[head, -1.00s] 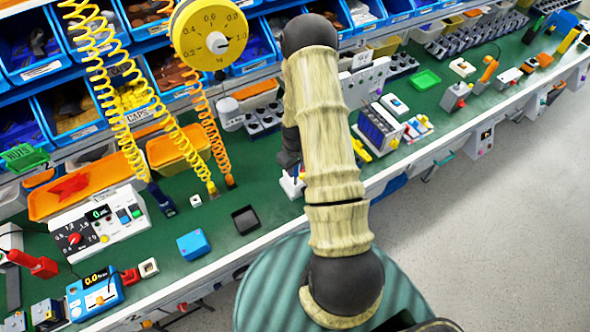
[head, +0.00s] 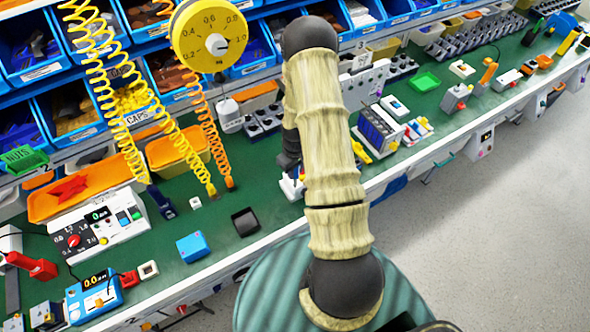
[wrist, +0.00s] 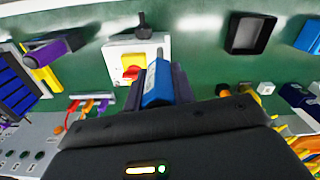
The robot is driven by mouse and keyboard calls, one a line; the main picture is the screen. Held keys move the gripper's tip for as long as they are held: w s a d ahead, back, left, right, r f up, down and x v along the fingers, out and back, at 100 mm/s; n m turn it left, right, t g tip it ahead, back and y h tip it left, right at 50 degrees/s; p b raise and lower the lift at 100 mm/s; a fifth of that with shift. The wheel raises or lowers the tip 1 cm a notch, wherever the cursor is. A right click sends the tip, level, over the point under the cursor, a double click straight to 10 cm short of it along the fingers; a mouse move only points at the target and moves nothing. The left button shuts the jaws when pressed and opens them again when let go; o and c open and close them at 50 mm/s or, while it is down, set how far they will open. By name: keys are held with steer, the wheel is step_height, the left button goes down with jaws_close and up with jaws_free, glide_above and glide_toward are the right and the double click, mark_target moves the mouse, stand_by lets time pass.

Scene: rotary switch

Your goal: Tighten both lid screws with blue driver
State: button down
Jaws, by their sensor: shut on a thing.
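In the wrist view my gripper (wrist: 160,85) is shut on a blue piece, which looks like the blue driver (wrist: 157,84). I cannot tell whether the driver touches the box. The lid screws cannot be made out. In the head view my gripper (head: 288,158) is partly hidden by my arm, above the white box (head: 291,188).
A black tray (head: 245,221) and a blue box (head: 193,246) stand left of the white box. Coiled cords hang at the left, beside a yellow dial (head: 210,38). A battery-like block (head: 378,131) stands to the right.

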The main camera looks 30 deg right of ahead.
stand_by(0.4)
steer(key=m+b, duration=0.1)
steer(key=m, duration=0.3)
steer(key=shift+f, duration=0.2)
steer(key=m, duration=0.4)
steer(key=shift+r+b, duration=0.1)
steer(key=shift+b, duration=0.25)
steer(key=shift+m, duration=0.9)
steer(key=shift+r+p, duration=1.7)
steer(key=shift+r, duration=1.35)
steer(key=shift+f, duration=0.1)
